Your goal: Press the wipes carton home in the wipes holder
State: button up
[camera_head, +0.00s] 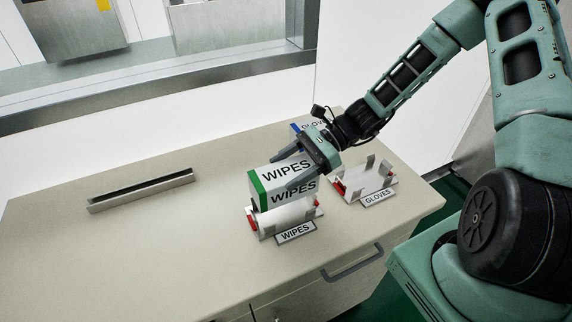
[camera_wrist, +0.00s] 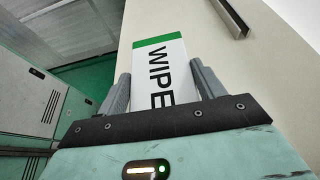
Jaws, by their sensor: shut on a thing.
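The wipes carton (camera_head: 258,191) is a white box with a green end and black WIPES lettering. My gripper (camera_head: 281,174) is shut on it, one finger along each side. In the wrist view the carton (camera_wrist: 164,62) stands out between the two fingers (camera_wrist: 160,88). The wipes holder (camera_head: 288,215) is a white cradle with red parts at its sides and a WIPES label in front. The carton is over the holder, and the holder's white front shows below it. I cannot tell whether the carton touches the holder's floor.
The gloves holder (camera_head: 352,186) stands empty to the right, close by. A gloves carton (camera_head: 296,128) with a blue end lies behind my gripper, partly hidden. A long narrow metal rack (camera_head: 140,191) lies at the left. The counter (camera_head: 130,255) is clear in front.

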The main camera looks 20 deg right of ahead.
notch_tip(320, 180, down, 5)
jog(key=b, duration=0.4)
jog(key=shift+f+b, duration=0.15)
jog(key=shift+b, duration=0.2)
jog(key=shift+f+b, duration=0.5)
jog(key=shift+f, duration=0.45)
jog(key=shift+p, duration=0.35)
jog(key=shift+f, duration=0.3)
dwell(0.7)
jog(key=o, duration=1.2)
